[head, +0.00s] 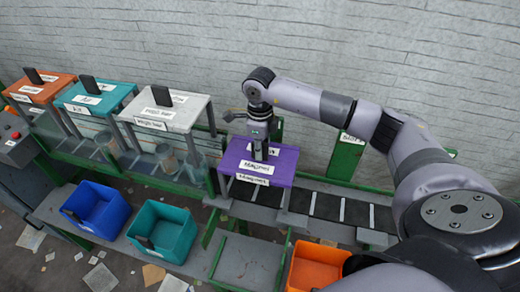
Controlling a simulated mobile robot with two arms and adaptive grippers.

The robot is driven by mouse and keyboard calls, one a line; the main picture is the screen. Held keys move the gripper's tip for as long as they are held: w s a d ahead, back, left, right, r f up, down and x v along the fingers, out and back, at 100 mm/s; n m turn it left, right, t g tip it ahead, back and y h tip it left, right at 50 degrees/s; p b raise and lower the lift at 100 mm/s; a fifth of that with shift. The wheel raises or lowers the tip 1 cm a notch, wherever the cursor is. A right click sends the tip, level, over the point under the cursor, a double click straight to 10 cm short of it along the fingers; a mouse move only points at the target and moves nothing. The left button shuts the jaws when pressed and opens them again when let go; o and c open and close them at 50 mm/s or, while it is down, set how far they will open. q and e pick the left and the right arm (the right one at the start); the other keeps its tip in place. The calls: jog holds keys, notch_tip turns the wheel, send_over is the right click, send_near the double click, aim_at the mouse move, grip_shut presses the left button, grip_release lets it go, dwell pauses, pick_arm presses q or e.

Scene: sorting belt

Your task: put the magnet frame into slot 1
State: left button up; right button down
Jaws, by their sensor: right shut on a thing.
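The magnet frame (280,162) is a purple-topped table-like frame with white "Magnet" labels, over the dark belt (326,206) at the middle of the head view. My right gripper (261,155) comes down on its top from above and is shut on its handle, which the fingers mostly hide. The frame looks about level. Its legs come down near grey blocks (291,218) at the belt's edge; I cannot tell whether they are seated. A green sign (347,155) behind the belt has a label partly hidden by my arm. My left gripper is not in view.
White (190,113), teal (112,97) and orange (51,87) frames with black handles stand along the line at left. Blue (98,213), teal (163,235) and orange (316,268) bins sit in front. A grey brick wall (420,60) stands behind.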

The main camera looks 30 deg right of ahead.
jog(key=shift+f, duration=0.5)
jog(key=c, duration=2.1)
grip_release()
jog(key=shift+f, duration=0.2)
jog(key=o, duration=0.4)
jog(key=shift+o, duration=0.2)
jog(key=shift+r, duration=0.1)
